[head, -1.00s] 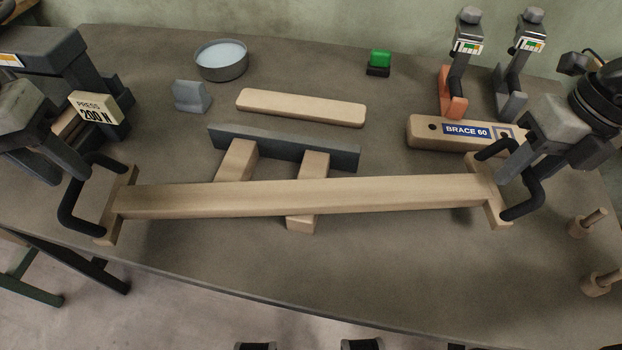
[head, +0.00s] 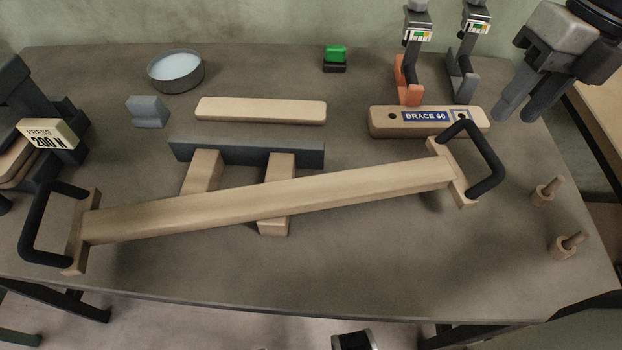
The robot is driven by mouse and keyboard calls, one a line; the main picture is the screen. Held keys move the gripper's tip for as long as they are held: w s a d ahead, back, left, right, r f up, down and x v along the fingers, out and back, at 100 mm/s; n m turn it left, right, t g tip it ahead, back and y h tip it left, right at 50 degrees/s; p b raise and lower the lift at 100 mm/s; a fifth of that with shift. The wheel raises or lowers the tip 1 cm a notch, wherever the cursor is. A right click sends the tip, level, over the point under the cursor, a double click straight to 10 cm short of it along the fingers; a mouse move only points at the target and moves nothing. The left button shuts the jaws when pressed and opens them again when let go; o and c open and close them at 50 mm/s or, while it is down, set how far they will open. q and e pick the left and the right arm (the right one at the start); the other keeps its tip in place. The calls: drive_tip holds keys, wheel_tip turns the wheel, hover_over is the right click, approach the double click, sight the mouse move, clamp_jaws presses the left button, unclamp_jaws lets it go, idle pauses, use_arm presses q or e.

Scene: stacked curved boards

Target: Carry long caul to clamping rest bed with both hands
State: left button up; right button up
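The long caul (head: 270,200) is a pale wooden beam with a black loop handle at each end. It lies slantwise across the two wooden bars of the rest bed (head: 203,172), in front of the bed's dark grey fence (head: 247,151). I cannot tell whether it bears on the bars. The left handle (head: 33,222) and the right handle (head: 489,165) stand free of any gripper. My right gripper (head: 522,105) is empty, with its fingers apart, above and right of the right handle. My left gripper cannot be made out.
The press (head: 48,133) stands at the left edge. A loose pale board (head: 260,110), a grey block (head: 148,111) and a round tin (head: 176,71) lie behind the bed. The brace block (head: 390,120) and two clamps (head: 408,70) stand at back right. Pegs (head: 565,243) stand at right.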

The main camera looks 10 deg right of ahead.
drive_tip(key=r, duration=0.3)
drive_tip(key=shift+d+r, duration=0.4)
